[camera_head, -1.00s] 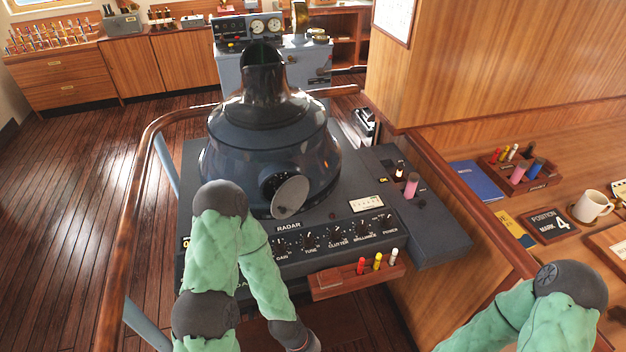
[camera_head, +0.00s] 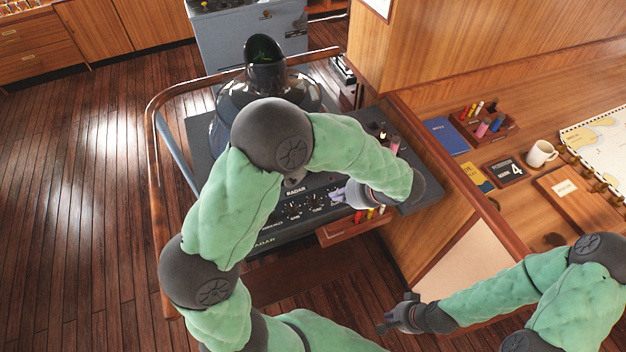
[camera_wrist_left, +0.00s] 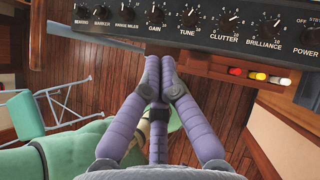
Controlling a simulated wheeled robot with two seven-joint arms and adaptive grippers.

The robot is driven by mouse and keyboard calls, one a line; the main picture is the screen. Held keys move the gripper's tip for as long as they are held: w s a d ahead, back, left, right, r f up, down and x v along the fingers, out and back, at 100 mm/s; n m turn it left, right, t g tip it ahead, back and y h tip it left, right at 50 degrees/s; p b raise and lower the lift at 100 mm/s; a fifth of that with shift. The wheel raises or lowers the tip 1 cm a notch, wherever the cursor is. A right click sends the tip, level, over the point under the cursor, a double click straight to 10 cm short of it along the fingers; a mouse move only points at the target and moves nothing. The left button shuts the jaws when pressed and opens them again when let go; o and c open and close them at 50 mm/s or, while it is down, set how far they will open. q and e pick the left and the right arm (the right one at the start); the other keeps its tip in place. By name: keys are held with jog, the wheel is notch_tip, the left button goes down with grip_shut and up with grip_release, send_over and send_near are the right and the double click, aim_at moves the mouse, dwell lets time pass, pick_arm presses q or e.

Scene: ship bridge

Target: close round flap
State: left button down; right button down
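The radar console (camera_head: 262,230) stands in the middle of the head view, with its dark dome and viewing hood (camera_head: 265,65) behind my left arm. The round flap is mostly or wholly hidden behind that arm, so I cannot tell its position now. My left gripper (camera_head: 338,194) hangs before the console's knob panel, right of centre. In the left wrist view its purple fingers (camera_wrist_left: 158,88) are together and empty, just below the Gain knob (camera_wrist_left: 156,15). My right gripper (camera_head: 395,312) is low in front of the console, far from the dome; its fingers are too small to read.
A wooden rail (camera_head: 152,150) surrounds the console. A small pen holder (camera_head: 345,232) juts from its front. The desk at right holds a mug (camera_head: 541,153), a blue book (camera_head: 446,136) and a pen tray (camera_head: 484,126). Open floor (camera_head: 75,200) lies at left.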

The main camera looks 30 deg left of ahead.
pick_arm(q)
jog(key=w+a+f+p, duration=0.1)
jog(key=w+a+f, duration=0.1)
jog(key=a+f, duration=0.4)
jog(key=a, duration=0.4)
jog(key=shift+a+f, duration=0.4)
jog(key=shift+a, duration=0.1)
jog(key=shift+s+a+m+t, duration=0.15)
jog(key=shift+a+m+t, duration=0.25)
jog(key=shift+m, duration=0.1)
jog(key=shift+a+m+t+b, duration=0.3)
jog(key=shift+a+m+b, duration=0.1)
jog(key=shift+b, duration=0.05)
